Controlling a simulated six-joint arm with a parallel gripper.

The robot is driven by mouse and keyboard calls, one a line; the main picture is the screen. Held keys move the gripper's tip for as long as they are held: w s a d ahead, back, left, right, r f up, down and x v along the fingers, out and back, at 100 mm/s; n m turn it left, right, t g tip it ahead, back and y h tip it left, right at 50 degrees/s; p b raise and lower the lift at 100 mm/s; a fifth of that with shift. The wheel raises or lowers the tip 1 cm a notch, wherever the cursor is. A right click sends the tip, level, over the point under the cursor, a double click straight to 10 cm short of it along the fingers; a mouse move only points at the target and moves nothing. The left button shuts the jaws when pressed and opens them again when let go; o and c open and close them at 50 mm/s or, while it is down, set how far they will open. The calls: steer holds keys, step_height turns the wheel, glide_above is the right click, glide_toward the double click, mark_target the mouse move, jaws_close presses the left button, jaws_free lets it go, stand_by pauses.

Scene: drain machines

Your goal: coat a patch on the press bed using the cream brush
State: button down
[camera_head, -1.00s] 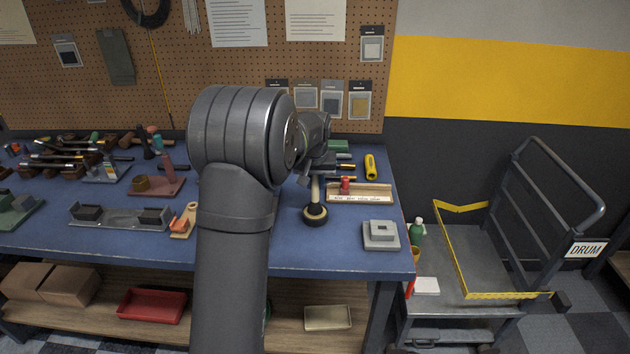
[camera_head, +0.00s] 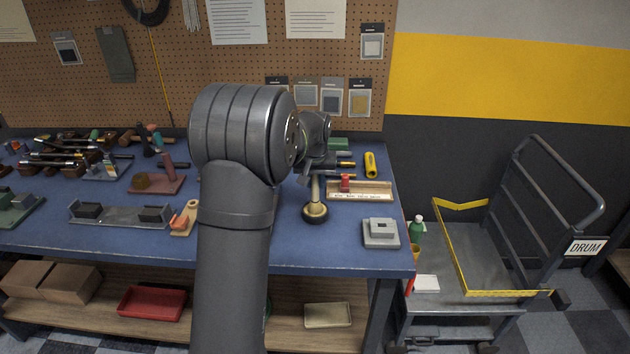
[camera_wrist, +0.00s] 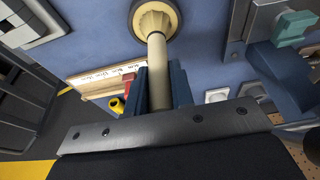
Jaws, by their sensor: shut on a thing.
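The cream brush has a pale straight handle (camera_wrist: 157,65) and a round cream head with a dark rim (camera_wrist: 154,20). My gripper (camera_wrist: 160,82) is shut on the handle, one dark blue finger on each side. In the head view the brush head (camera_head: 315,212) hangs below my wrist over the blue bench; I cannot tell whether it touches the top. A dark metal frame with a teal block (camera_wrist: 294,27) shows at the right of the wrist view, apart from the brush. It may belong to the press, but no press bed can be clearly made out. My arm hides part of the bench.
A labelled cream tray (camera_head: 362,194) with a red item lies right of the brush. A grey stepped block (camera_head: 381,232) sits near the bench's front right corner. A yellow tool (camera_head: 370,165) lies behind the tray. Tools and fixtures crowd the bench left of my arm.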

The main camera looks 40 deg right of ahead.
steer(key=shift+f, duration=0.1)
stand_by(0.3)
steer(key=shift+r, duration=3.6)
